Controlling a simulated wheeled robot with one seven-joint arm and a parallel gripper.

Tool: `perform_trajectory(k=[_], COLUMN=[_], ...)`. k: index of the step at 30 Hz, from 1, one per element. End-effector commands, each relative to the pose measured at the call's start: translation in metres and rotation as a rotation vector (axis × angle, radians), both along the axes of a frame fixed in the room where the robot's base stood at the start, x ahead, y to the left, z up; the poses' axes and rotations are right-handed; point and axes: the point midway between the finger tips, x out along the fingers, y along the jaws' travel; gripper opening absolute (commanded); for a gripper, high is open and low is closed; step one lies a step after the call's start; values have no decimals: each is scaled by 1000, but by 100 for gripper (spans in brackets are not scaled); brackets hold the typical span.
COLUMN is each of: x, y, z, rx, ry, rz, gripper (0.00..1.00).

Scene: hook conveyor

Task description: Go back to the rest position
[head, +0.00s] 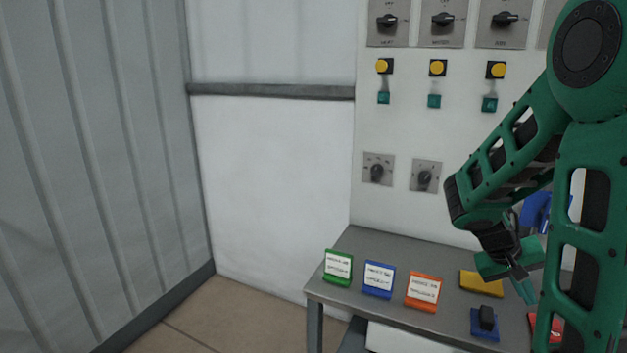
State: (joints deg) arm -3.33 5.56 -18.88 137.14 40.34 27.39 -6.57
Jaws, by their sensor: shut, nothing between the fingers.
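My green arm reaches down from the right side of the head view and is bent at the elbow. My gripper (524,281) hangs over the right part of the grey table (342,264). Its fingers point downward and are together, with nothing between them. It is near a yellow block (482,284) and above a blue piece with a black knob (486,322); I cannot tell the exact gap.
Green (338,267), blue (378,279) and orange (423,291) label stands line the table's left part. A red item (556,328) lies partly behind my arm. A white panel (400,130) with switches rises behind. Floor (235,318) at left is free.

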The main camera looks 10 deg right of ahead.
Motion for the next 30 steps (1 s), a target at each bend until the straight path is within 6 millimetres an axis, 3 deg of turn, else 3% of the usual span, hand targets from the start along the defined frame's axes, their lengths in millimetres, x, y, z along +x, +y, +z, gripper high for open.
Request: perform_trajectory(k=[9, 18, 24, 30], x=[-61, -114, -133, -136], y=[77, 150, 174, 178], z=[11, 32, 38, 39], rx=[340, 573, 636, 646], ry=[-96, -135, -134, -132], rz=[-63, -40, -21, -16], gripper=[0, 0, 0, 0])
